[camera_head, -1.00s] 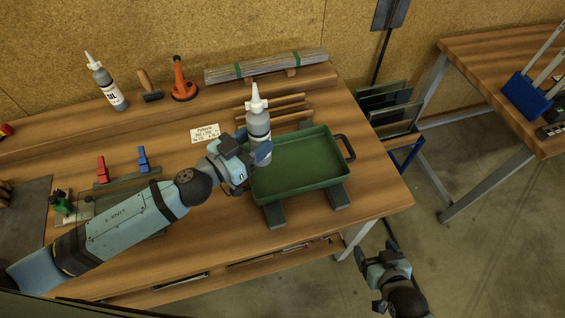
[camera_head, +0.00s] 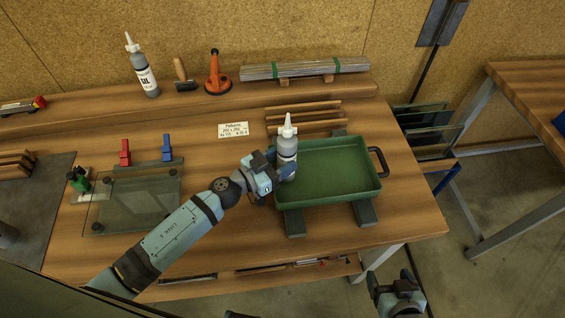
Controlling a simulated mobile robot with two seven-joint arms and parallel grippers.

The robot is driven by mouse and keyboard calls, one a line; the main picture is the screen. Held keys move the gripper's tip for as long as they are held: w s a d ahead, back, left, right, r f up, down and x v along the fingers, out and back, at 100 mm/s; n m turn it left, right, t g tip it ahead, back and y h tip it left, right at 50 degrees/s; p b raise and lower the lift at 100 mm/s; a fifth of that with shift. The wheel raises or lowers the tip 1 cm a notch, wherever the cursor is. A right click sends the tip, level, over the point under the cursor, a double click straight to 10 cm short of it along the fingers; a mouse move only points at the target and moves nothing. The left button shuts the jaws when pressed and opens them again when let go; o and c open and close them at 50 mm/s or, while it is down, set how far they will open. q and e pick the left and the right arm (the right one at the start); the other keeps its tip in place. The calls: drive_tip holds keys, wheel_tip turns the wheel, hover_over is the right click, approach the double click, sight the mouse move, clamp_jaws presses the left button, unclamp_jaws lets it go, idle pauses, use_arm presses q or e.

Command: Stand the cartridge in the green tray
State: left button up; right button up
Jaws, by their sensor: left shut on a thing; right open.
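The cartridge (camera_head: 287,148) is a grey bottle-like tube with a white nozzle, upright at the left end of the green tray (camera_head: 345,192). My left gripper (camera_head: 275,172) is shut on its lower part from the left. The cartridge's base is hidden by the gripper, so I cannot tell whether it touches the tray floor. The tray is shallow, otherwise empty, with a black handle at its right, and rests on dark green bars. My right gripper (camera_head: 395,287) is open and empty, low at the right, off the bench's front edge.
A glass pane (camera_head: 138,203) lies left of my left arm, with red and blue clamps behind it. An oil bottle (camera_head: 143,72), a brush (camera_head: 183,75) and an orange suction lifter (camera_head: 216,78) stand on the back shelf.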

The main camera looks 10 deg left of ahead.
use_arm(q)
drive_tip(key=shift+s+f, duration=0.15)
drive_tip(key=shift+f, duration=0.2)
use_arm(e)
drive_tip(key=shift+s+f, duration=0.2)
drive_tip(key=shift+f, duration=0.25)
use_arm(q)
drive_tip(key=o, duration=1.1)
drive_tip(key=shift+s, duration=0.1)
use_arm(e)
drive_tip(key=shift+w+r, duration=0.1)
drive_tip(key=shift+r, duration=0.05)
use_arm(q)
drive_tip(key=shift+s+a, duration=0.25)
drive_tip(key=shift+s, duration=0.05)
drive_tip(key=b+v, duration=0.1)
drive_tip(key=v, duration=1)
drive_tip(key=shift+b, duration=0.4)
use_arm(e)
wheel_tip(320, 180, down, 2)
drive_tip(key=shift+r, duration=0.1)
